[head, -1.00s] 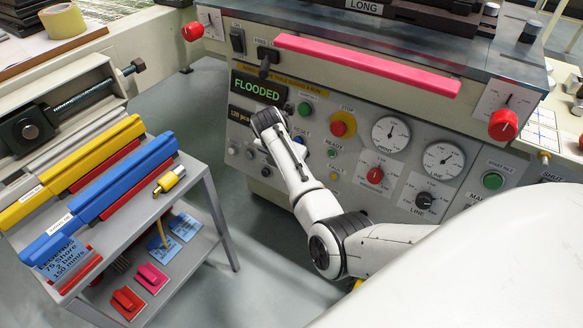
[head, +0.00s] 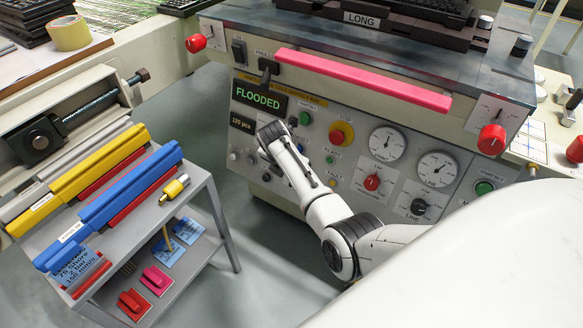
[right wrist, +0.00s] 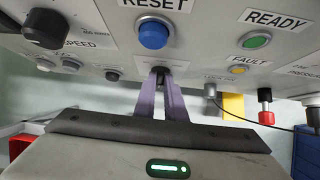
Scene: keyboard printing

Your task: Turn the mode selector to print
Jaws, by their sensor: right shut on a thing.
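My right arm reaches in from the right in the head view, and its wrist is close to the console's front panel (head: 335,112). In that view it hides its own fingertips and what they hold. In the right wrist view my right gripper (right wrist: 161,82) is shut on a small dark knob (right wrist: 160,71), which I take to be the mode selector. It sits below the blue RESET button (right wrist: 153,35). Its label and pointer direction cannot be read. My left gripper is not in view.
A green READY button (right wrist: 257,41), a yellow FAULT lamp (right wrist: 239,70) and a black SPEED knob (right wrist: 46,28) surround the fingers. A pink bar (head: 360,80) runs along the console's top edge. A grey cart (head: 200,188) with coloured squeegees stands at left.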

